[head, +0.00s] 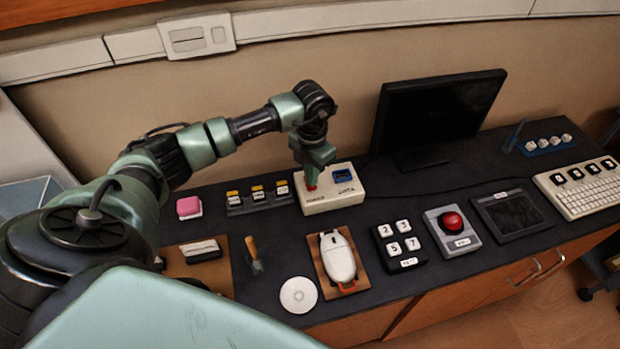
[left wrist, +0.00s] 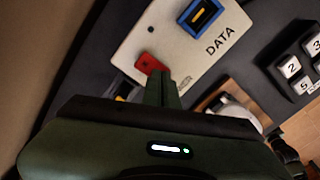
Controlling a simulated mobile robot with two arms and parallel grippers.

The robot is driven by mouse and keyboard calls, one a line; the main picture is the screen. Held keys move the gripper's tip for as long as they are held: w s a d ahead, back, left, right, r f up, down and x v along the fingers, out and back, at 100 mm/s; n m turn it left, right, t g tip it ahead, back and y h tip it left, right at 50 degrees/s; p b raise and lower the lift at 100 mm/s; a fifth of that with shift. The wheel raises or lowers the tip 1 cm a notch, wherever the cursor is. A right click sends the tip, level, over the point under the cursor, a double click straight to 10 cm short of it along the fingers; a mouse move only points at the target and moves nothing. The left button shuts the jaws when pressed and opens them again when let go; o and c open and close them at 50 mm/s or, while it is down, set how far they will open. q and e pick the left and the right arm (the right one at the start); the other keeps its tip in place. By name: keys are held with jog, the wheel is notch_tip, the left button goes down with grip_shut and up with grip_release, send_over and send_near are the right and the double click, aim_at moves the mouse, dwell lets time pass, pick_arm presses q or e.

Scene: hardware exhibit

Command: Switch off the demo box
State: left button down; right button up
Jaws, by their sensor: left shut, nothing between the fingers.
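The demo box (head: 342,202) is a white box on the dark table, below the wall and left of the monitor. It also shows in the left wrist view (left wrist: 178,52), with a blue "DATA" socket (left wrist: 200,16) and a red power switch (left wrist: 149,64). My left gripper (head: 312,182) is over the box's left part, pointing down. Its shut, empty fingers (left wrist: 162,88) are right at the red switch; I cannot tell whether they touch it. The lettering beside the switch is partly hidden by the fingers. My right gripper is not in view.
A monitor (head: 436,115) stands right of the box. A white mouse (head: 338,257), a number keypad (head: 400,243) and a red button unit (head: 453,222) lie in front. A white disc (head: 298,294) lies near the front edge.

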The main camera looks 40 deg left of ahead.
pick_arm(q)
jog(key=shift+r+p, duration=1.65)
jog(key=shift+r, duration=1.4)
jog(key=shift+s+f, duration=0.1)
